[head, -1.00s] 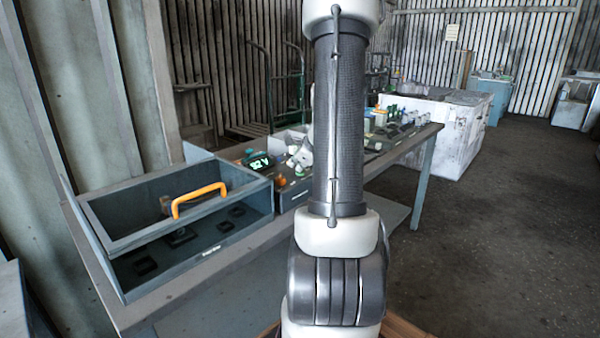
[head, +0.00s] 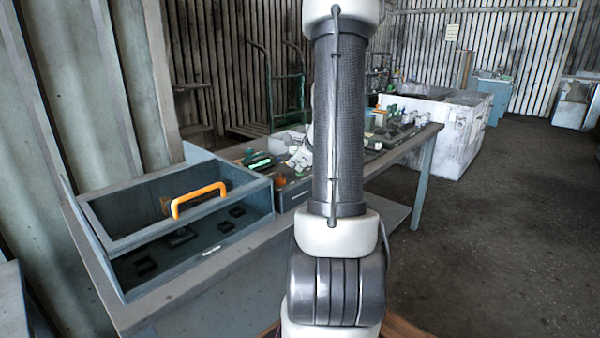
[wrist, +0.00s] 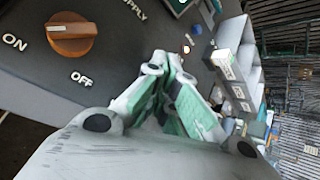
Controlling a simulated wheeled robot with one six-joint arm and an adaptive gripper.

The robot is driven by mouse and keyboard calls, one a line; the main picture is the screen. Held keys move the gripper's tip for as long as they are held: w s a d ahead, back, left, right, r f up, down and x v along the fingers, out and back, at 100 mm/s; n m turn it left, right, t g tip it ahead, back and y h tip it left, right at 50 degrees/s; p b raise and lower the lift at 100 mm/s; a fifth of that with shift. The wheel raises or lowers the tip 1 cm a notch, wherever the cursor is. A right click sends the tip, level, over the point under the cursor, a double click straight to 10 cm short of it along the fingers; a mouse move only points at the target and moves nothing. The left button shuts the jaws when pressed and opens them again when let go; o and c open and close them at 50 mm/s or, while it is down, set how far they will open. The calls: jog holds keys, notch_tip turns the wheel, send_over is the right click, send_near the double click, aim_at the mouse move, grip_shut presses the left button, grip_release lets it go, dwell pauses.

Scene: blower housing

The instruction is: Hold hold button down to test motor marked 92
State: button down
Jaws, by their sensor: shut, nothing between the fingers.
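My gripper (wrist: 170,64) is shut and empty in the wrist view, its white and green fingers together over a dark control panel (wrist: 120,62). A small light-coloured round part with an orange tint (wrist: 186,49) is just beyond the fingertips; I cannot tell if it is the hold button or whether the fingers touch it. A blue round part (wrist: 197,29) is a little farther on. No hold label or motor marked 92 is readable. In the head view the panel box (head: 292,193) stands on the bench, partly behind my arm.
An orange rotary knob (wrist: 72,35) marked ON, OFF and SUPPLY is left of my gripper. Light boxes (wrist: 228,65) stand to the right. In the head view, an open grey case (head: 120,275) with an orange handle (head: 198,198) sits left on the bench (head: 235,240). Open floor lies right.

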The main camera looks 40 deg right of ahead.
aim_at(297, 172)
jog(key=shift+r, duration=0.8)
jog(key=shift+r, duration=0.1)
notch_tip(297, 172, up, 5)
jog(key=shift+f, duration=0.1)
dwell(0.5)
dwell(0.4)
